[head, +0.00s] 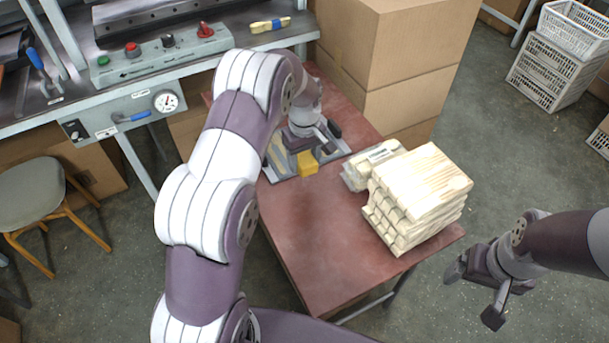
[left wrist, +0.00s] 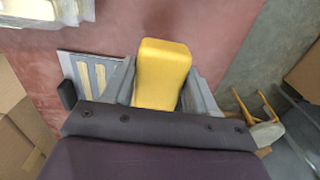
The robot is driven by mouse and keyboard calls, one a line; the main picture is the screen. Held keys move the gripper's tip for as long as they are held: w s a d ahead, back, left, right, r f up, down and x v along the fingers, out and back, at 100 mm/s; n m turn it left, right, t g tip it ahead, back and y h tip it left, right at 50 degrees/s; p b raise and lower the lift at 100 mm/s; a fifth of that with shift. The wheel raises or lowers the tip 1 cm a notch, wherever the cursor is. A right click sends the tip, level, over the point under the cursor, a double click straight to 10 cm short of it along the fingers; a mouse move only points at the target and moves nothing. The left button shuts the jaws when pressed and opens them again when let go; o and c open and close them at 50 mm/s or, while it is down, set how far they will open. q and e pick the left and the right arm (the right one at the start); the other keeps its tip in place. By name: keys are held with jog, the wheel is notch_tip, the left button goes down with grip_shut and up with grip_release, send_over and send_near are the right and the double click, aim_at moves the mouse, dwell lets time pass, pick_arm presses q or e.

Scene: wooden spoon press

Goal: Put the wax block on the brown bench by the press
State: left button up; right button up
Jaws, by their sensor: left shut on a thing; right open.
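The yellow wax block (head: 308,164) is held by my left gripper (head: 304,146) over the far part of the brown bench (head: 310,235). In the left wrist view the wax block (left wrist: 162,72) sits between the two grey fingers, which are shut on it. Whether its underside touches anything is hidden. The press (head: 150,48), with red and black knobs on its front, stands on a grey table at the upper left. My right gripper (head: 475,292) is open and empty, off the bench's right side above the floor.
A grey tray with wooden pieces (left wrist: 98,75) lies beside the left gripper. Stacked pale wooden blanks (head: 420,190) cover the bench's right part. Cardboard boxes (head: 395,50) stand behind the bench. A stool (head: 35,185) is at left. The bench's near left part is clear.

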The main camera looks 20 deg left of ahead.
pick_arm(q)
send_over(297, 205)
jog(key=w, duration=0.1)
notch_tip(297, 205, down, 4)
jog(key=shift+r, duration=0.25)
jog(key=shift+s+f, duration=0.25)
jog(key=shift+f, duration=0.05)
jog(key=f, duration=0.3)
jog(key=shift+s+f+p, duration=0.3)
jog(key=shift+f, duration=0.05)
jog(key=shift+w+f, duration=0.15)
jog(key=shift+f, duration=0.05)
jog(key=o, duration=1.2)
jog(key=shift+f, duration=0.1)
notch_tip(297, 205, up, 12)
jog(key=s+d+r+m, duration=0.1)
jog(key=s+r+m, duration=0.1)
jog(key=s, duration=0.3)
jog(key=s+d+r+m+t, duration=0.1)
jog(key=s+r+m, duration=0.1)
jog(key=s+m, duration=0.2)
jog(key=s+d+r+m, duration=0.1)
jog(key=s+r+m, duration=0.1)
jog(key=s, duration=0.4)
jog(key=shift+s+d+m, duration=0.25)
jog(key=shift+d+m, duration=0.05)
jog(key=shift+m, duration=0.6)
